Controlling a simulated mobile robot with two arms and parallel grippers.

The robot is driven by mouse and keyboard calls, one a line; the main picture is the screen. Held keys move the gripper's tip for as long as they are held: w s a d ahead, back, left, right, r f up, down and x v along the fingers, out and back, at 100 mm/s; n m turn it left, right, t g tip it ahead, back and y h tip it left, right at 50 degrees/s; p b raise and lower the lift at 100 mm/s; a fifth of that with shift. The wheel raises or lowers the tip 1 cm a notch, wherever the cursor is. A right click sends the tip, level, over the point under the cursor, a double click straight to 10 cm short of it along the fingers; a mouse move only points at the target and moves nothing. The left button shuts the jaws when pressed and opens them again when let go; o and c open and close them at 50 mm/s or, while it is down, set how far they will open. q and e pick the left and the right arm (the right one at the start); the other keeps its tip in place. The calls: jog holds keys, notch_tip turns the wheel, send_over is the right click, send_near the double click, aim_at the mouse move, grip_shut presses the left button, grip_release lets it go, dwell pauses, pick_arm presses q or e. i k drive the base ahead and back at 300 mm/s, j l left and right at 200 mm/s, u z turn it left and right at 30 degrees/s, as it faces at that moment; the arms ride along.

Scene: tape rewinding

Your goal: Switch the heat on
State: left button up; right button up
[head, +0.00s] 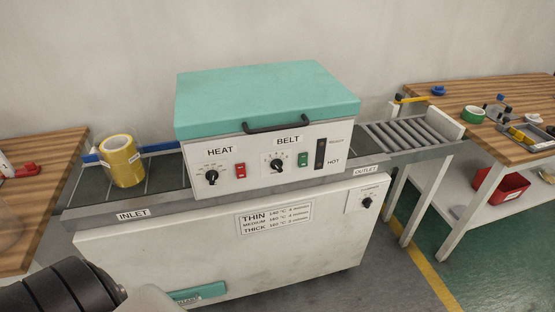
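The machine has a white front panel and a teal lid (265,98) with a dark handle. Under the HEAT label are a round black dial (211,177) and a red rocker switch (240,170). The rocker's position is too small to tell. Under the BELT label are another black dial (277,165) and a green switch (303,159). A dark indicator strip (320,154) marked READY and HOT shows no clear light. Part of my arm, dark and rounded, shows at the bottom left. Neither gripper is in view.
A yellow tape roll (122,160) stands on the inlet belt at left. Rollers (405,135) lead from the outlet to a wooden table (470,95) at right with a green roll and tools. A red bin (504,186) sits on its lower shelf. Another wooden table (45,200) is at left.

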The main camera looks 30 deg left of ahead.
aim_at(240, 171)
jog(key=u, duration=1.35)
